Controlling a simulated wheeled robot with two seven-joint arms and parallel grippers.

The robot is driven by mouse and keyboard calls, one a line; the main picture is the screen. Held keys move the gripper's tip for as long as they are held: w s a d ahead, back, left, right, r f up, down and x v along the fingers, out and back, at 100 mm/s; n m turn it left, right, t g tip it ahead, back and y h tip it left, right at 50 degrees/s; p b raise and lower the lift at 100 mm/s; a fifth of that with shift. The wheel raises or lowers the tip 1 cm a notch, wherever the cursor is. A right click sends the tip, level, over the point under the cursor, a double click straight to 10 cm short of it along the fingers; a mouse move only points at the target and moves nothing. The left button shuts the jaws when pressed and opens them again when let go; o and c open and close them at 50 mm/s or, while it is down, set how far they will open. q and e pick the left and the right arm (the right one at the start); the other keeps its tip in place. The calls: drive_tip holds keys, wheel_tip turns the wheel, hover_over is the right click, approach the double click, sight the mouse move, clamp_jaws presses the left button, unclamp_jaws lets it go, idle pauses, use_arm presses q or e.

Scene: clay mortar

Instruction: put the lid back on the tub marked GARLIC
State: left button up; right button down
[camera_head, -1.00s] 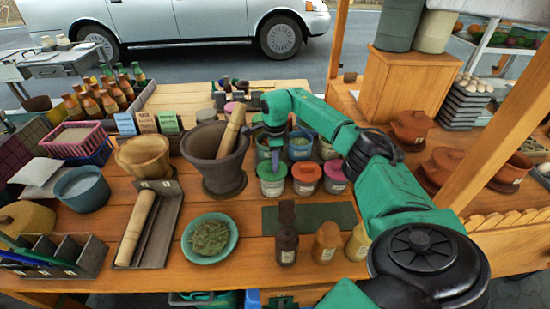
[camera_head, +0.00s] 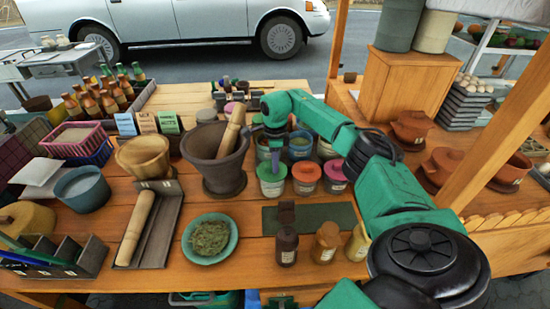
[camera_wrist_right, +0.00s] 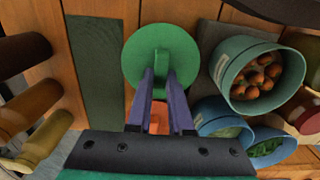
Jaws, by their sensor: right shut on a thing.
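The green lid (camera_wrist_right: 160,45) is a round disc with a raised knob. My right gripper (camera_wrist_right: 158,75) is shut on its knob. In the head view the green lid (camera_head: 271,172) sits at the top of the front-left tub (camera_head: 272,189), and my right gripper (camera_head: 274,148) comes down on it from above. I cannot tell whether the lid is fully seated or just above the rim. That tub has a pale label, too small to read. In the right wrist view the lid hides the tub below it. My left gripper is not in view.
A red-lidded tub (camera_head: 306,175) and a pink-lidded tub (camera_head: 335,174) stand close to the right. Open tubs stand just behind, one holding brown round pieces (camera_wrist_right: 258,76). A stone mortar (camera_head: 218,165) is close on the left. A bare dark green mat (camera_head: 340,214) lies in front.

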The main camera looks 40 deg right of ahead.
drive_tip(key=c, duration=0.7)
unclamp_jaws()
drive_tip(key=shift+c, duration=0.2)
drive_tip(key=o, duration=0.5)
drive_tip(key=shift+r+p, duration=2.85)
drive_tip(key=shift+r, duration=0.65)
clamp_jaws()
